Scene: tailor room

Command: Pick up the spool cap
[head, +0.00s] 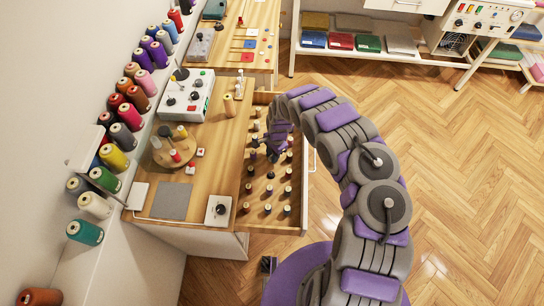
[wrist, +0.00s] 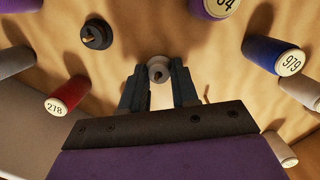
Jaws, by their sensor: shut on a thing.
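In the wrist view, a small grey round piece with a dark hole in its middle, which looks like the spool cap (wrist: 158,71), sits between the fingertips of my gripper (wrist: 159,66). Both dark fingers touch its sides, so my gripper is shut on it. Whether it touches the wood below is hard to tell. In the head view, my gripper (head: 273,152) is low over the open wooden drawer (head: 259,222) of small spools; the cap is too small to make out there.
In the wrist view, a red spool (wrist: 75,90), a blue spool (wrist: 264,52) and a dark round piece with a brass peg (wrist: 96,36) stand around my gripper. The tabletop (head: 211,144) left of the drawer holds a white control box (head: 188,96) and a round wooden stand (head: 174,151).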

